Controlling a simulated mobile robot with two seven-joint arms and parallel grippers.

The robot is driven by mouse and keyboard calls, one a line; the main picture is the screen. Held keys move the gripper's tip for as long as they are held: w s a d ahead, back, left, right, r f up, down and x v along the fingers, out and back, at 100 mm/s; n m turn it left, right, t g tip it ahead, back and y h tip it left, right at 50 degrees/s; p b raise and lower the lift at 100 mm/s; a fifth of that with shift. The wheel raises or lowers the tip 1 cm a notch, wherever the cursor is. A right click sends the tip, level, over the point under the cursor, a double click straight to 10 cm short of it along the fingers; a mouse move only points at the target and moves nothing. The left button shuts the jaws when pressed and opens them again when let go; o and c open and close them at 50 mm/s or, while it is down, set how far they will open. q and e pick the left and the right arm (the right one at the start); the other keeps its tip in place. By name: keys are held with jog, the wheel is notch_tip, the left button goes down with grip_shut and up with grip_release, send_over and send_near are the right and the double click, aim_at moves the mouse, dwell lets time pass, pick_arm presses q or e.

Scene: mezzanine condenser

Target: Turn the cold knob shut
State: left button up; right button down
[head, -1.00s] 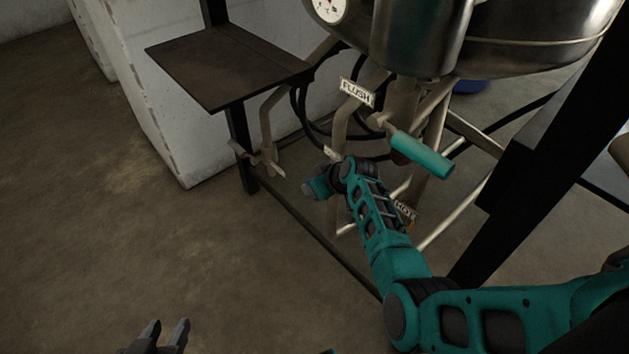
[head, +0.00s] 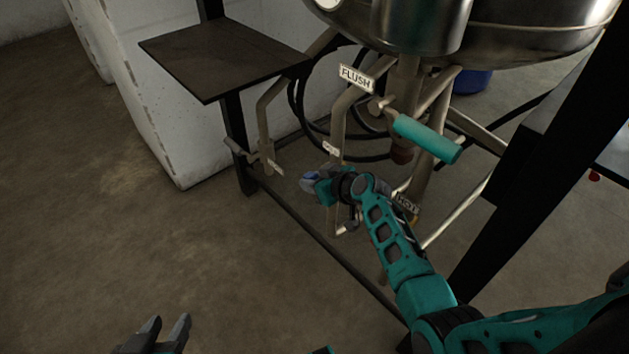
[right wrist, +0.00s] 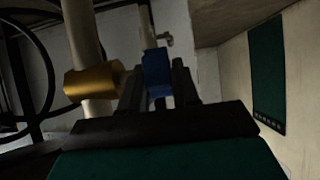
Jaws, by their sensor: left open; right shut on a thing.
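The cold knob is a small blue piece (right wrist: 157,70) between the fingers of my right gripper (right wrist: 157,85) in the right wrist view. In the head view my right gripper (head: 310,183) is shut on it, low in front of the pipes; the fingers hide most of it. A small label (head: 331,149) hangs on the pipe just above, its text too small to read surely. My left gripper (head: 165,332) is open and empty at the bottom edge, over the floor.
A FLUSH label (head: 356,78) and teal handle (head: 427,138) sit above my right arm. A HOT label (head: 406,203) is beside the forearm. A dark shelf (head: 220,58) and black frame post (head: 540,150) flank the pipes. Floor at left is clear.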

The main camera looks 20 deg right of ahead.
jog(key=c, duration=1)
grip_release()
jog(key=shift+c, duration=0.2)
jog(key=shift+o, duration=0.6)
